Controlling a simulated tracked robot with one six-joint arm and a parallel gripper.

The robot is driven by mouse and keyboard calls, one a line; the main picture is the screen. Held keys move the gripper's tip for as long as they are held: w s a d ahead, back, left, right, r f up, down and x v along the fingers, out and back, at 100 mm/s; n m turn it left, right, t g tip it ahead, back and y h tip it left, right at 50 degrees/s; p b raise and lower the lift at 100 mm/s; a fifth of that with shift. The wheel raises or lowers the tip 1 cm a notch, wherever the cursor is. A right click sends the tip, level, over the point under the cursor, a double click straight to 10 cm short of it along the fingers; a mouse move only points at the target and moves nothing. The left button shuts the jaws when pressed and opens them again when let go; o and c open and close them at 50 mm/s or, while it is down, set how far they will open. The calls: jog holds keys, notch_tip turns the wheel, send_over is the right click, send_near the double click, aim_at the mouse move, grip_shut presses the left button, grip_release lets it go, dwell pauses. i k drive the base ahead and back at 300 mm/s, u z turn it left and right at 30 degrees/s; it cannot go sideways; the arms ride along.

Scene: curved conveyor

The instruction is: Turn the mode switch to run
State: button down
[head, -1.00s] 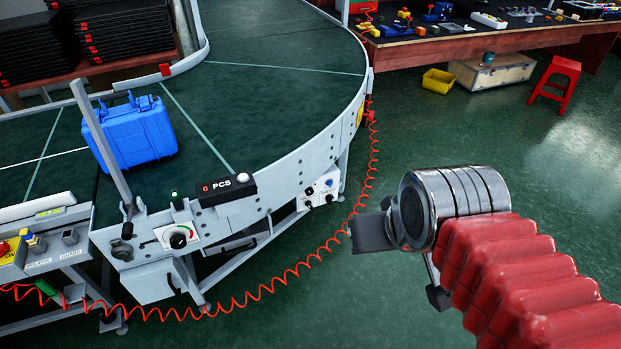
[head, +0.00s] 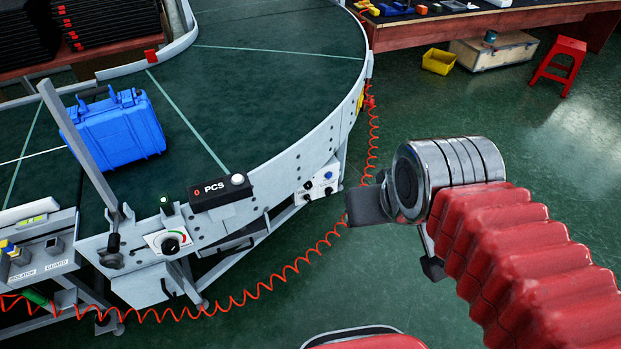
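No switch shows a readable run label, so I cannot tell for certain which one is the mode switch. A small white control box (head: 317,187) with black knobs and a blue button sits low on the conveyor's outer side. A black rotary knob (head: 170,244) on a white plate with a coloured scale is on the conveyor's near end. Their settings are too small to read. My gripper (head: 366,205) is right of both and apart from them, in front of open floor. One dark, flat finger shows; whether it is open or shut is unclear.
A blue case (head: 114,128) lies on the curved green conveyor (head: 275,85). A counter box marked PCS (head: 219,190) and a grey post (head: 78,145) stand at its near edge. A coiled red cable (head: 290,275) trails below. A red stool (head: 559,66) stands at the back right.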

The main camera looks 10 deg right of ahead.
aim_at(329, 191)
jog(key=z, duration=1.95)
jog(key=i, duration=1.05)
jog(key=u, duration=0.15)
